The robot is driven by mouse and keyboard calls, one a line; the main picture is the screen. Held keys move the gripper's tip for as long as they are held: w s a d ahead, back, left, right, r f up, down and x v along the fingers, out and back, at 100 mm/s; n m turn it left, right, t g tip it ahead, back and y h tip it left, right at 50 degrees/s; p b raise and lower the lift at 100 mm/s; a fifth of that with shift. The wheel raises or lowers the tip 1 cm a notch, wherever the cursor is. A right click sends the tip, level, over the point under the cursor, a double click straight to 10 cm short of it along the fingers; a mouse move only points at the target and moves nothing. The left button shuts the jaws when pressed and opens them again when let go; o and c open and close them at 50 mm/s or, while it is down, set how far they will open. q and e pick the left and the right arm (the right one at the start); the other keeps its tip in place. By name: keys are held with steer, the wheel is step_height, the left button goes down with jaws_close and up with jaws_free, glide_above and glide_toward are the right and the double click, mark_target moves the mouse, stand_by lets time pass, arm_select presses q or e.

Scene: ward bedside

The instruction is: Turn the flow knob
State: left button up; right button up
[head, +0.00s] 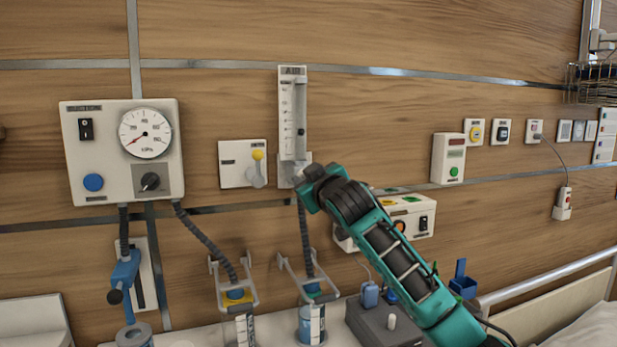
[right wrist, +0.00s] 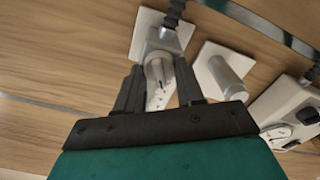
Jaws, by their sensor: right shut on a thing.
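The flowmeter (head: 292,115), a tall white panel with a scale and the label AIR, is fixed upright to the wood wall. Its flow knob (right wrist: 156,68), a pale rounded piece at its lower end, shows between the two dark fingers in the right wrist view. My right gripper (head: 305,176) reaches the flowmeter's foot from the lower right and is shut on the flow knob. In the head view the gripper hides most of the knob. My left gripper is in neither view.
A suction gauge panel (head: 122,188) and a plate with a yellow-tipped lever (head: 257,156) are to the left. A white control box (head: 415,218) sits behind my right arm. Hoses and canisters hang below. A bed rail (head: 545,280) is at the lower right.

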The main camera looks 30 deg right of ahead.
steer(key=shift+m, duration=0.3)
steer(key=shift+r, duration=0.1)
steer(key=o, duration=1)
steer(key=b+v, duration=0.1)
steer(key=v, duration=1.2)
steer(key=shift+d, duration=0.1)
